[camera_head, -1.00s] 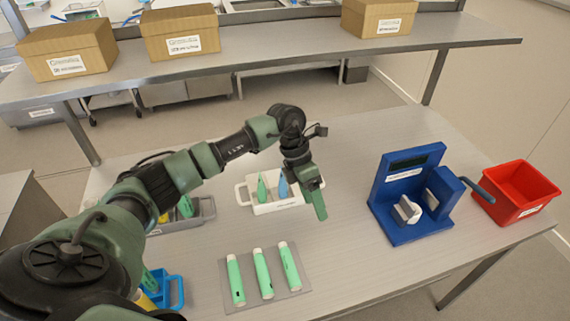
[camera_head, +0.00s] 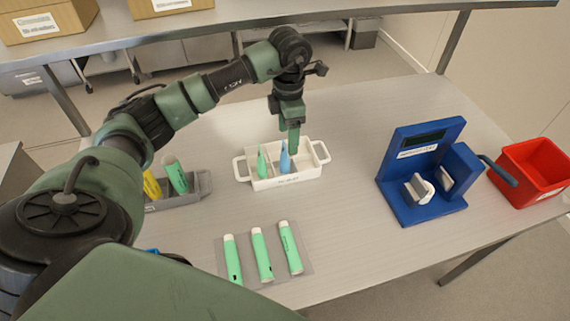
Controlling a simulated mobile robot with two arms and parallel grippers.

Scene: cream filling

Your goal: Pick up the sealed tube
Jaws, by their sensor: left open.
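Three green tubes with white ends lie side by side on a thin grey mat (camera_head: 303,241): a left one (camera_head: 232,262), a middle one (camera_head: 262,255) and a right one (camera_head: 290,248). A green pointed tube (camera_head: 262,163) and a blue pointed tube (camera_head: 285,160) stand in a white two-handled tray (camera_head: 290,182). I cannot tell which tube is sealed. My left gripper (camera_head: 293,148) points down, open, at the white tray, close by the blue tube. Its fingers overlap in this view, and I cannot tell whether they touch the tube. My right gripper is not in view.
A blue device (camera_head: 405,170) with white blocks and a lever stands right of the tray, beside a red bin (camera_head: 535,168). A grey tray (camera_head: 199,187) with yellow and green tubes sits at left. The table between mat and device is clear.

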